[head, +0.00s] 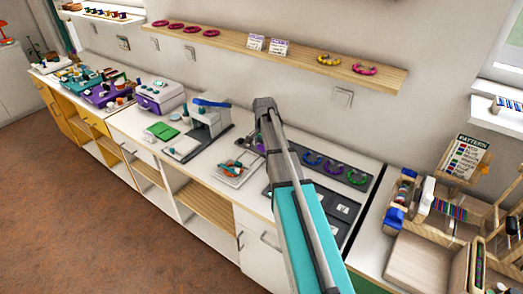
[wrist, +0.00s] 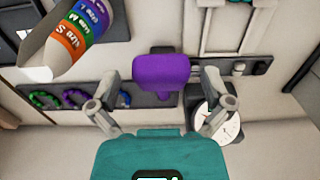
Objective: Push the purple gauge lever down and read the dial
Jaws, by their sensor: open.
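The purple gauge lever (wrist: 160,77) is in the middle of the wrist view, as a broad purple paddle. My gripper (wrist: 160,90) is open, with one finger on each side of the paddle and visible gaps to both. I cannot tell how far the paddle is beyond the fingertips. The white dial (wrist: 226,128) of the gauge is at the right, partly hidden behind the right finger. Its dark needle and its marks are too small and covered to read. In the head view my arm hides most of the gauge area.
A cone with coloured size bands (wrist: 80,32) stands close at upper left in the wrist view. Bracelets lie on a dark strip (wrist: 68,90). In the head view, the counter holds a blue-handled press (head: 210,118), a tray (head: 232,178) and a wooden loom (head: 420,262) at right.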

